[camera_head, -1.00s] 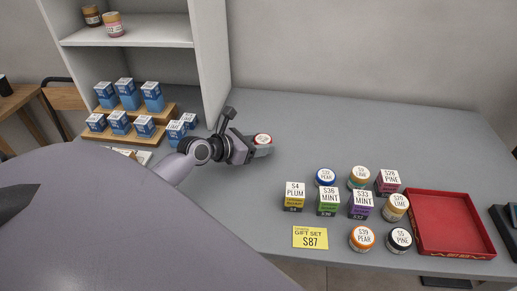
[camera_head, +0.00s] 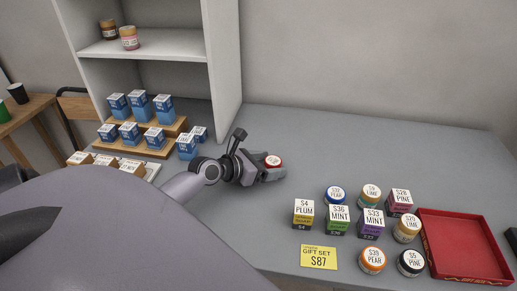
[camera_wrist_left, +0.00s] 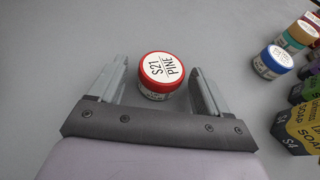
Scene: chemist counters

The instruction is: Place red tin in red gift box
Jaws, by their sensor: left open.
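The red tin (camera_head: 272,161) is a small round jar with a red-rimmed white lid marked S21 PINE, standing upright on the grey counter. My left gripper (camera_head: 265,170) is open around it; in the left wrist view the tin (camera_wrist_left: 162,76) sits between the two fingertips (camera_wrist_left: 162,82), with gaps on both sides. The red gift box (camera_head: 461,272) is an open, shallow red tray at the right of the counter, and its inside looks empty. My right gripper is not in view.
Between the tin and the box stand several tins and soap boxes, such as a yellow S4 PLUM box (camera_head: 303,214) and an orange-rimmed PEAR tin (camera_head: 372,260). A yellow price card (camera_head: 318,257) lies in front. Blue boxes stand on a wooden riser (camera_head: 150,152) at left. The back counter is clear.

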